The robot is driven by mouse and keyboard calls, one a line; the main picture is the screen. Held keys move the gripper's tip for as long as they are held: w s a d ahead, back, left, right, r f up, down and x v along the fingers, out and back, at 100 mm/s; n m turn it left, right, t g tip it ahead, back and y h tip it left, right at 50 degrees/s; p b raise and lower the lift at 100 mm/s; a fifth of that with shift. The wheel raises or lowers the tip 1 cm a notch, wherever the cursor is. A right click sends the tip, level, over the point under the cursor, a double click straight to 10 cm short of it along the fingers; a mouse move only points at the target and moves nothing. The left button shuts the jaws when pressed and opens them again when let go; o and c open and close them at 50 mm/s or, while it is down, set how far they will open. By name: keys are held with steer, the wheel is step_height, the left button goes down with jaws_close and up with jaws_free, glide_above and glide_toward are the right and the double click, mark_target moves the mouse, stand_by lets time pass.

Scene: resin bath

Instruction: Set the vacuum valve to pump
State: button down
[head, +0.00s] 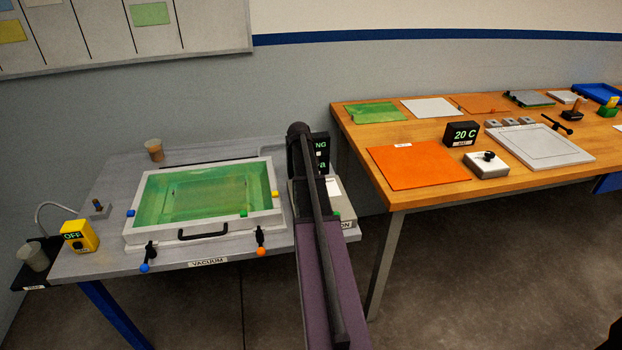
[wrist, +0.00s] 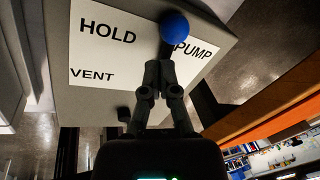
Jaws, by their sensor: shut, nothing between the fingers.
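The vacuum valve is a light box with a white plate (wrist: 95,55) marked HOLD, VENT and PUMP in the wrist view. Its handle has a blue ball knob (wrist: 174,27), which lies at the start of the word PUMP and covers part of it. HOLD is to the left of the knob, VENT lower left. My gripper (wrist: 159,70) is shut with nothing between its fingers. Its fingertips point at the plate just below the knob; whether they touch the handle, I cannot tell. In the head view my arm hides the gripper and most of the valve box (head: 345,217).
A dark display (head: 321,150) stands behind my arm, partly hidden. Left of the arm is a framed chamber (head: 130,232) with a green inside on the grey table (head: 110,195). A yellow box (head: 80,237) reads OFF. A wooden bench (head: 440,195) stands on the right.

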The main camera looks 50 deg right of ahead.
steer(key=n, duration=0.1)
steer(key=r, duration=0.1)
steer(key=a+n+p, duration=0.1)
steer(key=shift+w+r+n, duration=0.25)
steer(key=shift+r+n, duration=0.05)
steer(key=shift+r, duration=0.05)
steer(key=w+a+r+n+h+p, duration=0.2)
steer(key=a+r+n+p, duration=0.1)
steer(key=n, duration=0.8)
steer(key=shift+a+r+g+p, duration=0.2)
steer(key=shift+r+g+p, duration=0.25)
steer(key=shift+r, duration=0.5)
steer(key=shift+f, duration=0.15)
steer(key=b+x, duration=0.3)
steer(key=shift+f+b, duration=0.25)
steer(key=shift+b, duration=0.05)
steer(key=b+x, duration=0.5)
steer(key=x, duration=0.1)
steer(key=shift+d, duration=0.2)
